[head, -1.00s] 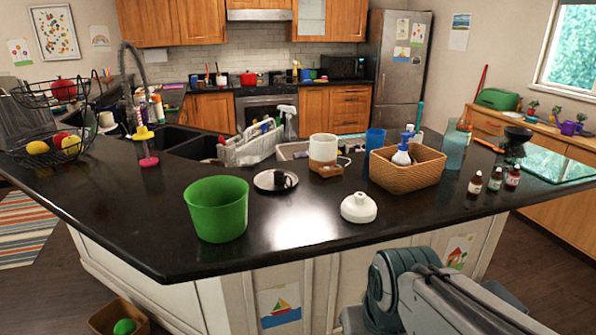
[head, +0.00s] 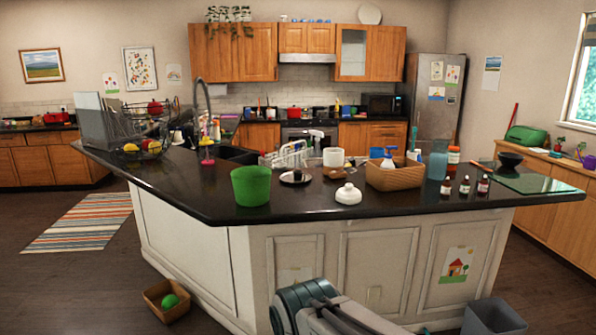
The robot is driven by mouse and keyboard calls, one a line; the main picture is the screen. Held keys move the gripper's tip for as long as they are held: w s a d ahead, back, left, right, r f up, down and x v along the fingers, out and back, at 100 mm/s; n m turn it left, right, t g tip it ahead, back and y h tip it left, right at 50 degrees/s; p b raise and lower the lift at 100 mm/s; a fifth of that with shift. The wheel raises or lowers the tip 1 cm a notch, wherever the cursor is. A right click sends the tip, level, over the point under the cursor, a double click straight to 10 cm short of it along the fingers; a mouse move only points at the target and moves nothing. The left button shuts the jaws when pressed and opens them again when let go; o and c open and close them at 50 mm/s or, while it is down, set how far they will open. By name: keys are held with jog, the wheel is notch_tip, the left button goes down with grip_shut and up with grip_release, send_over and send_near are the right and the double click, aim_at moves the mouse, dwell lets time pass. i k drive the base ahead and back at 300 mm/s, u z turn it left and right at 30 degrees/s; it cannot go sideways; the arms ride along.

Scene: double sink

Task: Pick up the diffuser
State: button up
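A white, rounded piece with a short neck on top, which looks like the diffuser (head: 348,194), stands upright on the dark island counter (head: 310,206) near its front edge. Nothing touches it. A white cylinder on a wooden base (head: 333,158) stands behind it and to the left; I cannot fully rule out that this is the diffuser. Part of my arm shows low in the picture, in front of the island and below the counter top. My gripper is not in view.
A green bucket (head: 251,186) and a plate with a dark cup (head: 295,177) stand to the left. A box with a green ball (head: 167,301) and a grey bin (head: 493,317) are on the floor.

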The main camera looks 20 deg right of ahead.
aim_at(333, 158)
jog(key=u, duration=0.5)
jog(key=i, duration=1.3)
jog(key=z, duration=0.25)
